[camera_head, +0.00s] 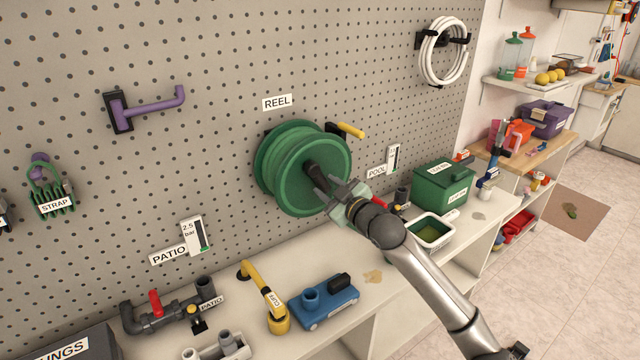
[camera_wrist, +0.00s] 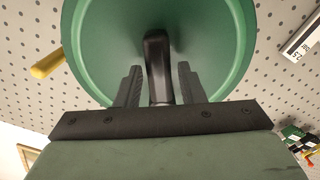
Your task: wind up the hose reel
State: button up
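The green hose reel (camera_head: 283,160) is mounted on the pegboard under a "REEL" label (camera_head: 276,102). A dark crank handle (camera_head: 313,170) sticks out from its front face. My gripper (camera_head: 328,190) is at this handle. In the wrist view, the handle (camera_wrist: 157,55) stands between my two fingers (camera_wrist: 158,85), with a visible gap on each side, so the gripper is open around it. A yellow-tipped lever (camera_head: 350,131) sits at the reel's upper right; it also shows in the wrist view (camera_wrist: 48,63). No hose end can be made out.
A coiled white hose (camera_head: 443,52) hangs at upper right. A purple hook (camera_head: 150,105) is left of the reel.

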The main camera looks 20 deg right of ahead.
jog(key=shift+d+r+p, duration=0.1)
jog(key=shift+r+p, duration=0.05)
jog(key=shift+p, duration=0.25)
dwell(0.4)
grip_shut()
jog(key=shift+f+b, duration=0.35)
jog(key=shift+b, duration=0.3)
jog(key=shift+f+b, duration=0.1)
jog(key=shift+b, duration=1.05)
jog(key=m+b, duration=0.1)
jog(key=b, duration=0.3)
jog(key=shift+b, duration=0.4)
jog(key=m+b, duration=0.1)
jog(key=b, duration=0.3)
